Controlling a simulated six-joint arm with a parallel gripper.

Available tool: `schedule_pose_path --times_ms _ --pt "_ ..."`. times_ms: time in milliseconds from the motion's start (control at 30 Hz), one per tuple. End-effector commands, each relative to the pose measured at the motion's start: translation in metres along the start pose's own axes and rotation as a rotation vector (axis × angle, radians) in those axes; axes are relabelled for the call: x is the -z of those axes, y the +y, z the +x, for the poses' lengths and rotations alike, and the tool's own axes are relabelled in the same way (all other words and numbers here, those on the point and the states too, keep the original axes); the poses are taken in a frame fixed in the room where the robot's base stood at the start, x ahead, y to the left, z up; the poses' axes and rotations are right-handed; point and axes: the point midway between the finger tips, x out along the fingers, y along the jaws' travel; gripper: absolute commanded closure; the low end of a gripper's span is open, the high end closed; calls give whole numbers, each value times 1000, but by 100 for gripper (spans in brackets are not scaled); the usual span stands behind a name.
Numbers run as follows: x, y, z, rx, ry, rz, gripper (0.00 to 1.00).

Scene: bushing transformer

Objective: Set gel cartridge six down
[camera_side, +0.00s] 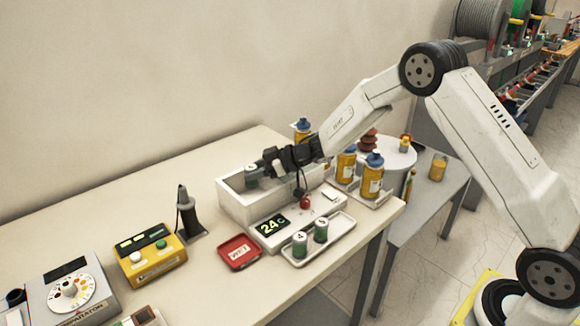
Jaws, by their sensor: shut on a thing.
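My gripper (266,163) is shut on a small grey-green cartridge (251,175), held upright at the left end of the open white box (237,205). I take it for gel cartridge six; its mark is too small to read. The cartridge's lower part is within the box opening, and I cannot tell whether it touches the bottom. Two similar green and grey cartridges (300,245) with numbered tops stand upright on a pale tray (338,233) in front of the box.
The box's front unit has a display (272,225) reading 24 C. A red tray marked WET (239,252) lies at front left. Yellow bottles with blue caps (372,177) stand close on the right. A yellow device (146,256) and dark stand (187,217) are left.

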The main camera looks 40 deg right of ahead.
Motion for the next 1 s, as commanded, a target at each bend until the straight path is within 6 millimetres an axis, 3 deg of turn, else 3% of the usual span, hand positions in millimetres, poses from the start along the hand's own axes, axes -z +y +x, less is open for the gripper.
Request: schedule_pose_path --times_ms 700,733,800,1000 --pt "-13 0 4 0 -4 2 100" --pt "-14 0 4 1 -5 2 40" --pt "-14 -1 4 1 -7 3 18" --pt "-16 -1 4 1 -10 6 15"
